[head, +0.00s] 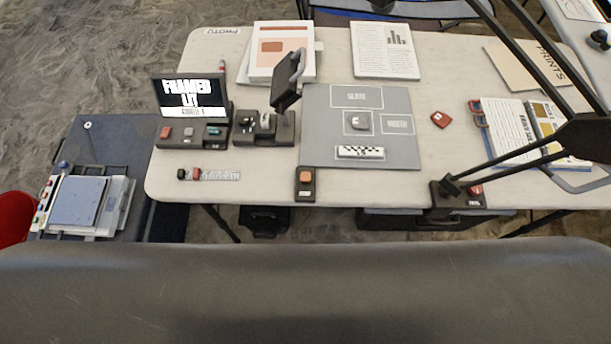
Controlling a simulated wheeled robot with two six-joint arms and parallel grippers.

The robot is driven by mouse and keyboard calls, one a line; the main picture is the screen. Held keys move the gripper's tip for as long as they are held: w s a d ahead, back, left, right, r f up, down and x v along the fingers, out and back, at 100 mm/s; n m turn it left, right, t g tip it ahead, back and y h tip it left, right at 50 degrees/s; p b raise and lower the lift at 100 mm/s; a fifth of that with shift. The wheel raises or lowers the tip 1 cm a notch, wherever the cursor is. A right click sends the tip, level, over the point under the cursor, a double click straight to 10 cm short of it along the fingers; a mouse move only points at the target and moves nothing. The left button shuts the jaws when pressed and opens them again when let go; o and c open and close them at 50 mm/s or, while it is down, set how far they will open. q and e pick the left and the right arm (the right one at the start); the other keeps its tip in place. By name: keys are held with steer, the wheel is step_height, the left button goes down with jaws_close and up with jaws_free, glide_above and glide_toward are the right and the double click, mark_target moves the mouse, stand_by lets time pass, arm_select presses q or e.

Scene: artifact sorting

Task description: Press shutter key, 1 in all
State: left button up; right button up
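Neither of my grippers is in view. Several coloured keys show, and their labels are too small to read, so I cannot tell for sure which is the shutter key. A black box with an orange key (305,178) sits at the table's front edge. A console below a screen (191,97) reading "FRAMED LIT" carries a red key (166,132), a grey key (188,132) and a teal key (214,130). A red key (476,190) sits on the lamp base at the right front. A camera-like device (287,80) stands on a dark base right of the screen.
A grey mat (400,154) on the white table (262,190) holds a grey piece (358,122) and a checkered strip (360,152). A red piece (440,119) lies to its right. A black lamp arm (520,155) crosses the right side. Papers (385,50) lie at the back.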

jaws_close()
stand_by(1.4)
